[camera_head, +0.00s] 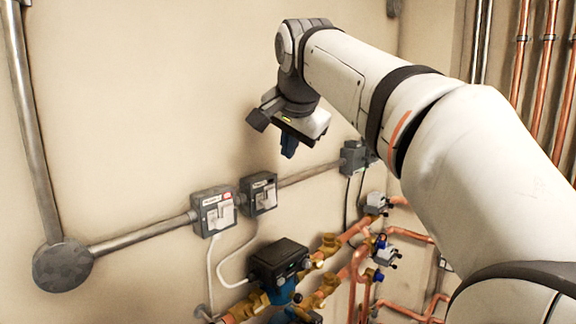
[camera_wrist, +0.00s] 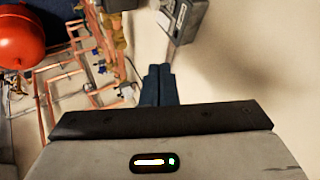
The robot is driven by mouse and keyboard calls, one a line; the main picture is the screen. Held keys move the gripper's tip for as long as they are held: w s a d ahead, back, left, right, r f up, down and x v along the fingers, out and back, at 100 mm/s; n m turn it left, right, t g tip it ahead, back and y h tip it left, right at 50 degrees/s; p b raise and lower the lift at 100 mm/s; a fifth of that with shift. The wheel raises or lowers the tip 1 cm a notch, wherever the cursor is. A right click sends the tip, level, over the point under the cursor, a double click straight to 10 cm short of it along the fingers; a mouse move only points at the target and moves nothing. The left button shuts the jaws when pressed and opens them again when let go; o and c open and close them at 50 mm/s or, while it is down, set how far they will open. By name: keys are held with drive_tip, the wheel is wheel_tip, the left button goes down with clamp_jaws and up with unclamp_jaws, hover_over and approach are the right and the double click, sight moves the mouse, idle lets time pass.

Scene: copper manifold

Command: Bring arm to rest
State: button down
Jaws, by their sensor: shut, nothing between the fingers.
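My gripper (camera_head: 289,144) shows in the head view at the end of my outstretched white arm, pointing down in front of the beige wall. In the wrist view its two blue fingers (camera_wrist: 158,84) are side by side, closed together with nothing between them. It hangs in the air above the copper manifold (camera_head: 330,262) and apart from the wall boxes. My arm crosses the right half of the head view and hides part of the pipework behind it.
Two grey switch boxes, one left (camera_head: 214,211) and one right (camera_head: 259,194), sit on a grey conduit (camera_head: 140,237). A black-topped pump (camera_head: 279,262) stands below. Vertical copper pipes (camera_head: 545,70) run at the upper right. A red tank (camera_wrist: 20,35) shows in the wrist view. The upper left wall is clear.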

drive_tip(key=shift+s+a+r, duration=0.1)
drive_tip(key=shift+r, duration=0.2)
drive_tip(key=s+d+f+n+g, duration=0.1)
drive_tip(key=s+d+f+n, duration=0.1)
drive_tip(key=s+f, duration=0.6)
drive_tip(key=s+d+f+n+g, duration=0.2)
drive_tip(key=s+d+f, duration=0.3)
drive_tip(key=f, duration=1)
drive_tip(key=s+d+f+n+g+h+b, duration=0.1)
drive_tip(key=s+d+f+n, duration=0.2)
drive_tip(key=s+f, duration=0.7)
wheel_tip(320, 180, down, 3)
drive_tip(key=shift+s+d+r, duration=0.2)
drive_tip(key=shift+s+d, duration=0.2)
drive_tip(key=shift+d, duration=0.35)
